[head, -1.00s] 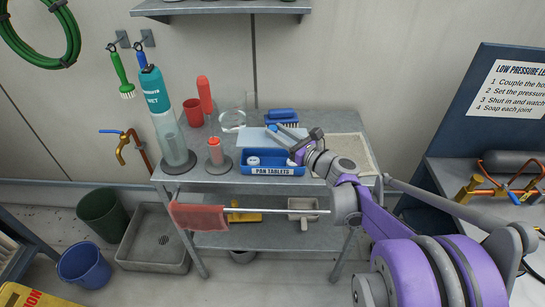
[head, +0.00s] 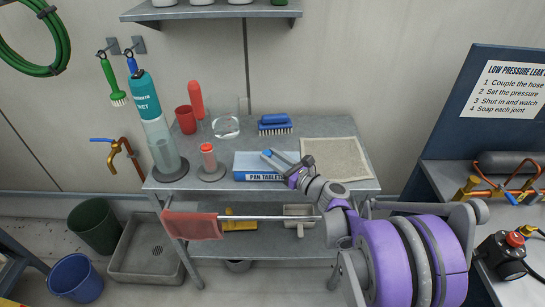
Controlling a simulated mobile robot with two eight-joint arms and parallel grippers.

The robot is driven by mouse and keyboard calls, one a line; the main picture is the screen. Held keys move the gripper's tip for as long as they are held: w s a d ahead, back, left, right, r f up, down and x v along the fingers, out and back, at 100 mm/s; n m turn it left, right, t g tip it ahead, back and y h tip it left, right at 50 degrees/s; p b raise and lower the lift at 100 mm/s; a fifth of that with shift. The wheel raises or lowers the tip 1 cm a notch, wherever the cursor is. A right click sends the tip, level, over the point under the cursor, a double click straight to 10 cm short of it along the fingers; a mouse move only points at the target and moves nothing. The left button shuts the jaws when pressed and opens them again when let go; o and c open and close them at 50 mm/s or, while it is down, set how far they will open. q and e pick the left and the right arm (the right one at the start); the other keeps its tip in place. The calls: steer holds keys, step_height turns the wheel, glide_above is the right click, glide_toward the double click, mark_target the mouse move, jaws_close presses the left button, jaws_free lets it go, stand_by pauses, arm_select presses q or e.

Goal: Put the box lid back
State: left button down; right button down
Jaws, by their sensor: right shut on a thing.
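The pan tablets box (head: 262,177) stands near the front edge of the cart's top, its dark blue front and label partly visible. Its pale blue lid (head: 248,161) lies over the box's opening and hides the inside. I cannot tell whether it is fully seated. My right gripper (head: 284,159) reaches in from the right and is shut on the lid at its right part. The fingers and wrist cover the right end of the box and lid. My left gripper is not in view.
On the steel cart top (head: 225,148), a red-capped dispenser (head: 209,160) and a teal bottle (head: 158,125) stand left of the box. A blue brush (head: 274,122) lies behind it. A beige mat (head: 335,158) is on the right. A red cloth (head: 192,225) hangs on the front rail.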

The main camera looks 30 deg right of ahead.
steer(key=shift+f, duration=0.2)
steer(key=c, duration=1)
jaws_free()
steer(key=shift+f, duration=0.1)
steer(key=o, duration=0.5)
steer(key=shift+c, duration=0.2)
